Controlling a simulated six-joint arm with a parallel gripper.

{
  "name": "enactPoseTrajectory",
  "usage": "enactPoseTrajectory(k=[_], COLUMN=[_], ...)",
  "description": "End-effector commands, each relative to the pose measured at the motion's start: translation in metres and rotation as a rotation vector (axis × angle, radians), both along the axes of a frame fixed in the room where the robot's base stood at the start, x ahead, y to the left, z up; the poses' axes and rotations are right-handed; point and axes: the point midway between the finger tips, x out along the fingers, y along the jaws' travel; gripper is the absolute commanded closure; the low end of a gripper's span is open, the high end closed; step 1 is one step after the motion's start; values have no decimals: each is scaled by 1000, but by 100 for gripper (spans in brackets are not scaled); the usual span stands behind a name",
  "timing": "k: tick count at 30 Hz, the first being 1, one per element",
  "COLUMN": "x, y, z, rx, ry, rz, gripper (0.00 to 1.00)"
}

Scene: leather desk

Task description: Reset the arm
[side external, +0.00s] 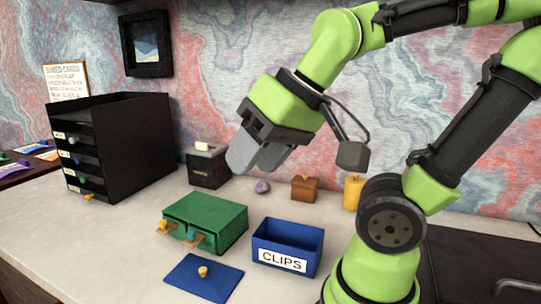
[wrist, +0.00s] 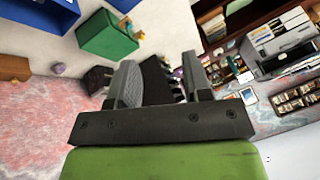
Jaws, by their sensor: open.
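My gripper (side external: 252,156) hangs in the air above the back middle of the desk, pointing down and to the left. Its two grey fingers are apart in the wrist view (wrist: 160,75), with nothing held between them. The fingers overlap part of the small black box (side external: 205,168) in the side view, but I cannot tell a contact. My green and black arm reaches over from the right.
A green drawer box (side external: 215,214), a blue CLIPS bin (side external: 290,240) and a blue lid (side external: 203,279) stand in front. A black drawer tower (side external: 130,145) stands left. A purple ball (side external: 263,187), brown box (side external: 304,190) and yellow cylinder (side external: 353,192) line the back.

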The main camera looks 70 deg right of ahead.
Motion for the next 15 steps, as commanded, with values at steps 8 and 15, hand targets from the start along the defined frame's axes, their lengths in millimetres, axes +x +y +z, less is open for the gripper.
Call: enactPoseTrajectory(k=[8, 15], x=[-22, -22], y=[6, 6], z=[3, 3], rx=[36, 36], ry=[-56, -56], rz=[2, 2], gripper=[55, 55])
